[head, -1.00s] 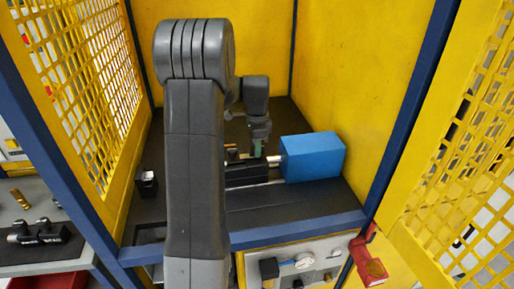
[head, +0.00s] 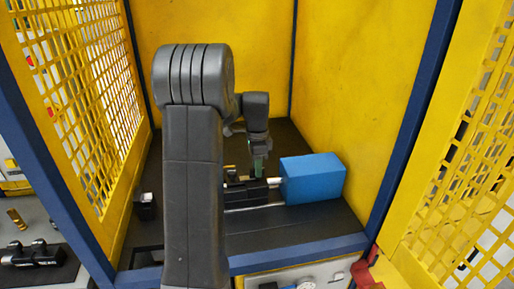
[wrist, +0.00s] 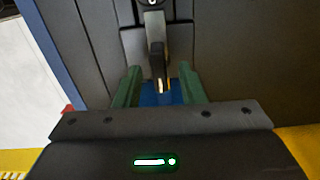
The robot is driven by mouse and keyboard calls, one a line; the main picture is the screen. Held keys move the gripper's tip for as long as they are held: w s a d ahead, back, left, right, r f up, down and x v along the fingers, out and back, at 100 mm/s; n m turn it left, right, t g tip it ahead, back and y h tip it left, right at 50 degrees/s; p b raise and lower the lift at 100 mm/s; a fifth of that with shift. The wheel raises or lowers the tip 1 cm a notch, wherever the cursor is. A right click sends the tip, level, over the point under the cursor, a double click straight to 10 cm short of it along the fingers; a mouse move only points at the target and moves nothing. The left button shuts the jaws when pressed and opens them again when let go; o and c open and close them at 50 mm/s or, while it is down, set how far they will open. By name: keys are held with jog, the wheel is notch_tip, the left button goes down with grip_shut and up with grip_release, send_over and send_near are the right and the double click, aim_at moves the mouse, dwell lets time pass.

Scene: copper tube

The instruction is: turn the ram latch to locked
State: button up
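A blue block (head: 312,179) sits on the dark bed inside the yellow cell, with a short metal rod on its left side leading to a black fixture (head: 245,192). My gripper (head: 259,172) points down over the fixture, just left of the block. In the wrist view its two green fingers (wrist: 158,88) stand apart. A dark upright lever (wrist: 157,58), which looks like the ram latch, shows in line with the gap between them. I cannot tell whether the fingers touch it. Part of the blue block (wrist: 153,99) shows beyond the fingertips. My arm hides the fixture's left part in the head view.
Yellow mesh panels (head: 85,90) with blue posts (head: 405,130) bound the cell on both sides. A small black block (head: 145,206) stands at the left of the bed. A red part (head: 368,270) hangs at the front right post.

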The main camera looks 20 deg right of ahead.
notch_tip(320, 180, up, 12)
jog(key=b, duration=0.1)
dwell(0.6)
notch_tip(320, 180, down, 14)
jog(key=shift+r+p, duration=0.1)
jog(key=shift+p, duration=0.65)
jog(key=shift+r, duration=0.1)
